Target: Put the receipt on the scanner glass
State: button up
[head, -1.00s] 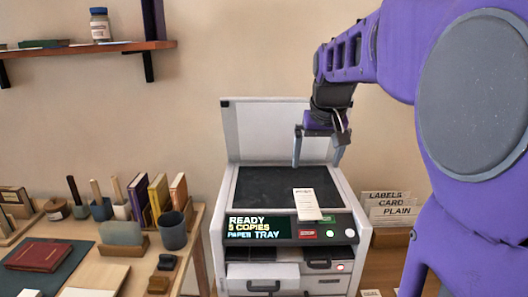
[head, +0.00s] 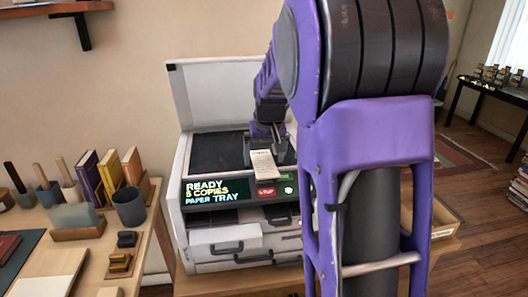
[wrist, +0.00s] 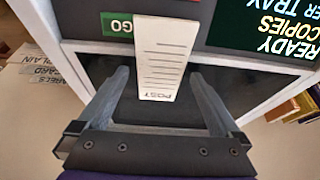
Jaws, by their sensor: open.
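The receipt (head: 263,164) is a white paper strip on the front of the copier. One end reaches over the dark scanner glass (head: 212,152), and the other overhangs the control panel. The lid (head: 222,95) stands raised behind the glass. My gripper (head: 266,146) is low over the glass at the receipt's rear end, open. In the wrist view, the receipt (wrist: 163,55) lies between my two spread fingers, with its "POST" end towards the gripper's palm. Neither finger clearly touches it. My arm hides the right part of the copier in the head view.
The control panel (head: 219,191) shows "READY" and has a red button (head: 265,191). Paper drawers (head: 225,239) are below. A wooden desk (head: 150,240) at left holds books (head: 112,169) and a dark cup (head: 129,207). Label cards (wrist: 37,66) stand beside the copier in the wrist view.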

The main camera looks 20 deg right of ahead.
jog(key=c, duration=1.3)
jog(key=shift+o, duration=0.2)
jog(key=shift+w, duration=0.1)
